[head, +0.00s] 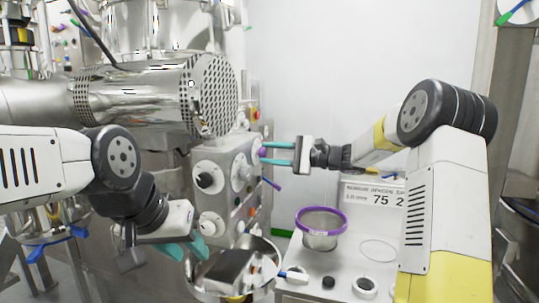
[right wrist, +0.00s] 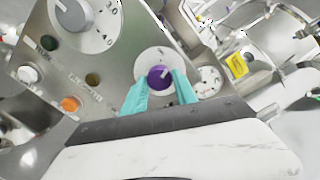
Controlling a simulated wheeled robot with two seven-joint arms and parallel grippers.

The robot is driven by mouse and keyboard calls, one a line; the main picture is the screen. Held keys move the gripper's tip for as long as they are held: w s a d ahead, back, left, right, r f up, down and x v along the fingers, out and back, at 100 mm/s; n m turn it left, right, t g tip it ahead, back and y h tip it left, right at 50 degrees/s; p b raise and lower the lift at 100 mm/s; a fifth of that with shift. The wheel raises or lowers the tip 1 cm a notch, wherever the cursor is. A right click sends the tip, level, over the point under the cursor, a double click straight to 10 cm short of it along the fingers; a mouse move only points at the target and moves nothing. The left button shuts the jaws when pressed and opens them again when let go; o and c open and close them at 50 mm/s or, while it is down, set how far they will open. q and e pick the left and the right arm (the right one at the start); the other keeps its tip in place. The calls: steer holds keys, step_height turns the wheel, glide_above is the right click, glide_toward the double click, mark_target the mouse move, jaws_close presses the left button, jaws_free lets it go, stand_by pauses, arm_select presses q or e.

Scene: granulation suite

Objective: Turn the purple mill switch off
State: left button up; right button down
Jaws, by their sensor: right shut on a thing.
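The purple mill switch (right wrist: 160,77) is a round knob on a pale round plate on the steel control panel (head: 215,205). In the head view the purple switch (head: 263,152) shows at the panel's right side. My right gripper (head: 276,151) reaches it from the right, its two teal fingers on either side of the knob. In the right wrist view the fingers (right wrist: 162,92) are shut on the knob, and a pale mark shows on its face. My left gripper (head: 186,248) hangs low at the left, its teal fingers apart and empty.
The panel also carries a large dial (right wrist: 72,12), an orange button (right wrist: 70,104) and other small buttons. A perforated steel drum (head: 212,95) hangs above the panel. A purple-rimmed sieve (head: 320,240) stands on the bench below my right arm, beside a scale display (head: 372,196).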

steer(key=n, duration=0.5)
steer(key=shift+n, duration=0.4)
stand_by(0.3)
steer(key=c, duration=1)
jaws_free()
steer(key=shift+o, duration=0.2)
steer(key=shift+d, duration=0.1)
steer(key=v, duration=0.7)
steer(key=shift+d, duration=0.3)
steer(key=shift+s, duration=0.1)
